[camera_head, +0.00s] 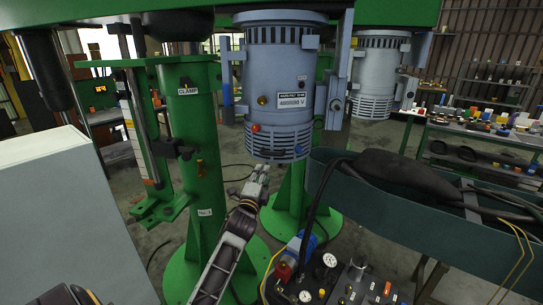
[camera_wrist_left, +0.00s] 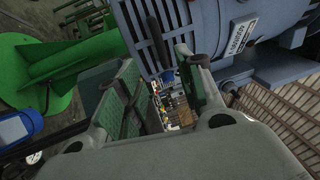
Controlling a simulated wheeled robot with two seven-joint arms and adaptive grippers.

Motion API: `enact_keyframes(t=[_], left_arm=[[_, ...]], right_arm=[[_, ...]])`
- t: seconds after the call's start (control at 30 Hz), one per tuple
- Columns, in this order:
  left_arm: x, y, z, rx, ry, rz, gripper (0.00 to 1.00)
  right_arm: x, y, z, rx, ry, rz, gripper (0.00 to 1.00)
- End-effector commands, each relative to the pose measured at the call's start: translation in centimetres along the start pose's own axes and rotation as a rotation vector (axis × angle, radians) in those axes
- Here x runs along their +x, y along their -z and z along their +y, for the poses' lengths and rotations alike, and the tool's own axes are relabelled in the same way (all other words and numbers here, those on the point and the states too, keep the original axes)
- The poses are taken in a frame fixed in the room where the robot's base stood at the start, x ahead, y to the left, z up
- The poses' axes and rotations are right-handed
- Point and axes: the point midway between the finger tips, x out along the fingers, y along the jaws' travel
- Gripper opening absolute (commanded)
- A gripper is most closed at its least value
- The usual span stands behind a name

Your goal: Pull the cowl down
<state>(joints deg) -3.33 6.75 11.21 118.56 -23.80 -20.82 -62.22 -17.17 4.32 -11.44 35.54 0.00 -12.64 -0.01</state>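The cowl appears to be the blue-grey cylindrical housing (camera_head: 276,85) with a slotted lower end, hanging upright under the green beam. It also shows at the top right of the left wrist view (camera_wrist_left: 215,25), with its slots and label. My left gripper (camera_head: 261,176) is just below the housing's lower edge in the head view. In the left wrist view its two fingers (camera_wrist_left: 160,95) stand apart with a gap between them. A dark rod-like piece (camera_wrist_left: 157,42) shows near the right fingertip; I cannot tell whether they touch. My right gripper is not in view.
A green column (camera_head: 198,150) stands left of the housing. A similar second housing (camera_head: 378,75) hangs to the right. A control panel with gauges (camera_head: 335,280) is at the bottom. A dark green trough (camera_head: 430,220) fills the right side. A pale box (camera_head: 60,225) stands left.

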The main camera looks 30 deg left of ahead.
Motion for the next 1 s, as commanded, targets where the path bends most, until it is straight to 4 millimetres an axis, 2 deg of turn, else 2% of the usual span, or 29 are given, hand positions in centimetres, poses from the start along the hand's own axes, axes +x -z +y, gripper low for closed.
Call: enact_keyframes(t=[0.37,1.0], left_arm=[[1.2,0.0,-0.1,0.0,0.001,0.0,0.37],[6.5,0.0,-0.1,-0.002,0.001,0.0,0.37]], right_arm=[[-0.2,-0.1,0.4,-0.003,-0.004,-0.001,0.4],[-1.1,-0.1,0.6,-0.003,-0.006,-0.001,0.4]])
